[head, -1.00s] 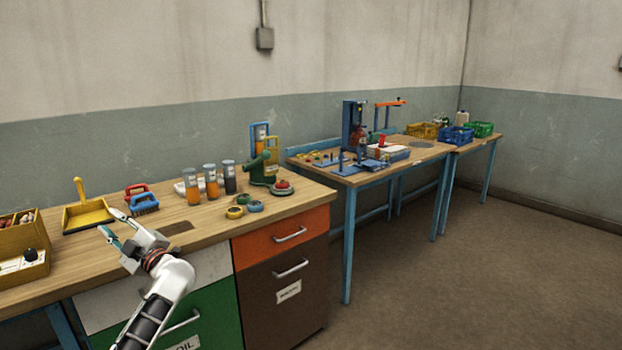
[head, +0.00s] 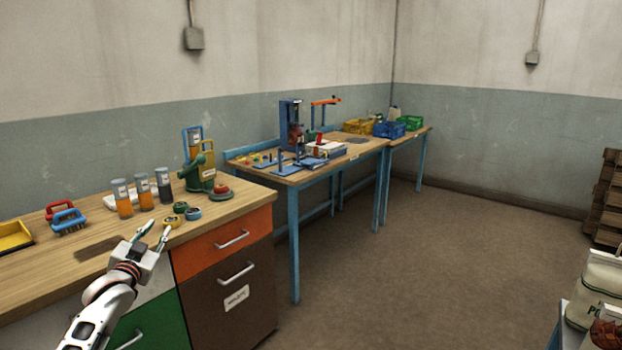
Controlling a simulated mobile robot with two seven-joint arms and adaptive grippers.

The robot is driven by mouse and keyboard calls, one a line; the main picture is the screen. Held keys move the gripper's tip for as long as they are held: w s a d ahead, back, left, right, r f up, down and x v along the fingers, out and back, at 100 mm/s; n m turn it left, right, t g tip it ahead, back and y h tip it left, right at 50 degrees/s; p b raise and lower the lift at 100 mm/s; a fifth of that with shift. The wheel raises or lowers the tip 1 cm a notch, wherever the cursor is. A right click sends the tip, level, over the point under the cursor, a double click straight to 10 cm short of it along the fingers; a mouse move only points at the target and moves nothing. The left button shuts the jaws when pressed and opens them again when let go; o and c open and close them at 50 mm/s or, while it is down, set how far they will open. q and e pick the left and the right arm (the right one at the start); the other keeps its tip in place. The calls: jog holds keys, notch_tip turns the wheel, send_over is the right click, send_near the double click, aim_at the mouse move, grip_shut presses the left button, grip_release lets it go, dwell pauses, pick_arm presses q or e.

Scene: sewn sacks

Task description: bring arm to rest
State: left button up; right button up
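My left gripper (head: 156,236) shows at the lower left of the head view, over the front edge of the wooden workbench (head: 50,275). Its two fingers are spread apart with nothing between them, so it is open and empty. It is near the small yellow and blue rings on the bench, apart from them as far as I can tell. My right arm and gripper are not in view.
The bench holds jars (head: 144,192), brushes (head: 68,219) and a green and yellow device (head: 200,170). A second table (head: 290,176) with a blue press (head: 291,130) stands behind. White sacks (head: 598,285) are at lower right. The middle floor (head: 420,260) is clear.

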pick_arm(q)
jog(key=s+d+f+g+h, duration=0.1)
jog(key=s+d+f, duration=0.4)
jog(key=f, duration=0.4)
jog(key=s+d+f+g, duration=0.2)
jog(key=s+d+f, duration=0.1)
jog(key=s+f, duration=0.5)
jog(key=s+d+f+g+h, duration=0.1)
jog(key=s+d+f, duration=0.4)
jog(key=f, duration=0.4)
jog(key=s+d+f+g, duration=0.1)
jog(key=s+d+f, duration=0.2)
jog(key=s, duration=0.7)
jog(key=s+d+f+g+h, duration=0.1)
jog(key=s+d+f, duration=0.2)
jog(key=s, duration=0.7)
jog(key=s+d+f+g, duration=0.2)
jog(key=s+d+f, duration=0.2)
jog(key=s, duration=0.6)
jog(key=shift+s+f+h, duration=0.15)
jog(key=shift+f+h, duration=0.25)
